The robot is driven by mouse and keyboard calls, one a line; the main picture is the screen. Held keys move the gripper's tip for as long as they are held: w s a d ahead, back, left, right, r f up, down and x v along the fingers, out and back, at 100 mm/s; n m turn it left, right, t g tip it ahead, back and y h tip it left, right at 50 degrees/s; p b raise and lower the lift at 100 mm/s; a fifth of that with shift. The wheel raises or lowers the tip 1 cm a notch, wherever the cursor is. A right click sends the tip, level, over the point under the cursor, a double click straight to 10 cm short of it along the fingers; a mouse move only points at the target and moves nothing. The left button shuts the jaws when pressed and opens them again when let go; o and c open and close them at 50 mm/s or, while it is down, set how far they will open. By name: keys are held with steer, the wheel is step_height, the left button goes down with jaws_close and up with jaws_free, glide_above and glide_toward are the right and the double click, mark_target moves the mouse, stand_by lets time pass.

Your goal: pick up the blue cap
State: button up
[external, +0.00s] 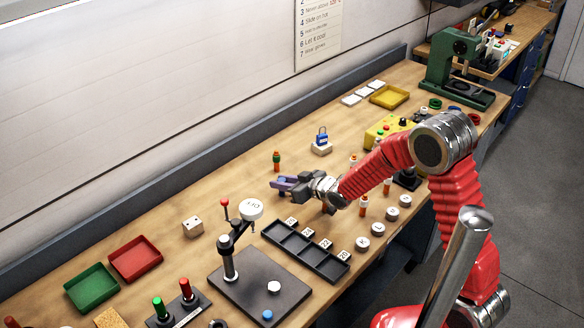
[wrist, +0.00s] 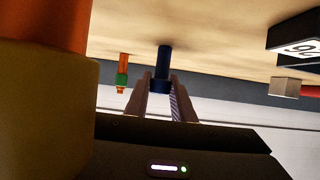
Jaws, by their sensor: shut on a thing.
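The blue cap (wrist: 160,86) is the wider dark blue end of a slim dark blue cylinder (wrist: 163,62) in the wrist view. My gripper (wrist: 160,98) is shut on the cap, with one finger on each side. The wrist picture is upside down, with the wood table at the top; the cylinder's far end appears to meet it, though contact is unclear. In the external view my gripper (external: 284,184) is low over the middle of the table, and its fingers largely hide what they hold.
An orange-and-green piece (external: 277,160) stands close behind my gripper; it also shows in the wrist view (wrist: 123,72). A black compartment tray (external: 305,250) lies in front. A press stand (external: 230,258) is at front left. A blue padlock (external: 321,137) sits on a block behind.

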mark_target(282, 180)
steer(key=shift+r, duration=0.1)
step_height(282, 180, up, 10)
steer(key=shift+f, duration=0.1)
stand_by(0.4)
stand_by(0.6)
